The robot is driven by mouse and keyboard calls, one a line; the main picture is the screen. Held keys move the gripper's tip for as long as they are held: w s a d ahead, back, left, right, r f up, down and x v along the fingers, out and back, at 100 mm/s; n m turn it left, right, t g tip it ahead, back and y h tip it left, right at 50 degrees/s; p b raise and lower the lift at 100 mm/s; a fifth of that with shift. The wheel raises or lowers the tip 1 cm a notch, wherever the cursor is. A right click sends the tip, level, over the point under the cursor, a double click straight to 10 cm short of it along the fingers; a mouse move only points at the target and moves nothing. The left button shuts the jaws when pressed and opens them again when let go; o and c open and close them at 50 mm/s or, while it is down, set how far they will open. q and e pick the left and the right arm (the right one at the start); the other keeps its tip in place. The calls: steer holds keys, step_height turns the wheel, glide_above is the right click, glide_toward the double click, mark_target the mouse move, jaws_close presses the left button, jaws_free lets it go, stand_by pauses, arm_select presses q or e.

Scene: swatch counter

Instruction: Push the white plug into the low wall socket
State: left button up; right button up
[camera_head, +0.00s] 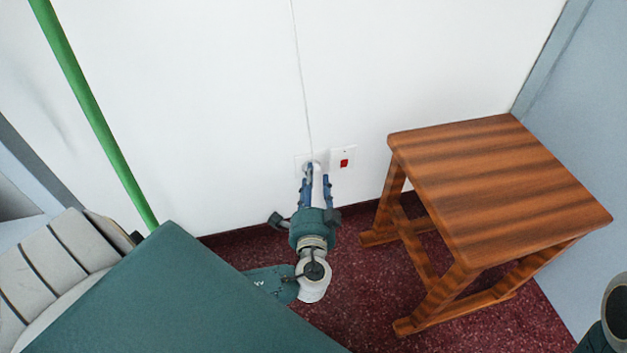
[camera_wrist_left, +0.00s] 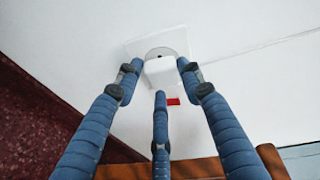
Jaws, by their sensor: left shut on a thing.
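The white plug (camera_wrist_left: 161,72) sits between the three blue fingers of my left gripper (camera_head: 317,170), which is shut on it. In the head view the fingers reach to the wall and mostly hide the plug. The low wall socket (camera_wrist_left: 134,47) is a white plate with a round recess, directly in front of the plug. Its plate (camera_head: 300,161) also shows in the head view beside the fingertips. The plug overlaps the recess; I cannot tell how deep its pins are. My right gripper is not in view.
A switch plate with a red rocker (camera_head: 344,162) is just right of the socket. A striped wooden stool (camera_head: 490,180) stands close on the right. A green pole (camera_head: 95,110) leans at the left. A thin cord line runs up the white wall. Dark red floor (camera_head: 375,290) lies below.

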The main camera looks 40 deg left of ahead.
arm_select(q)
steer(key=shift+w+a, duration=0.35)
steer(key=shift+a, duration=0.05)
stand_by(0.6)
steer(key=o, duration=1.2)
steer(key=shift+c, duration=0.2)
steer(key=f+v, duration=0.1)
steer(key=v, duration=1.1)
steer(key=shift+r, duration=0.5)
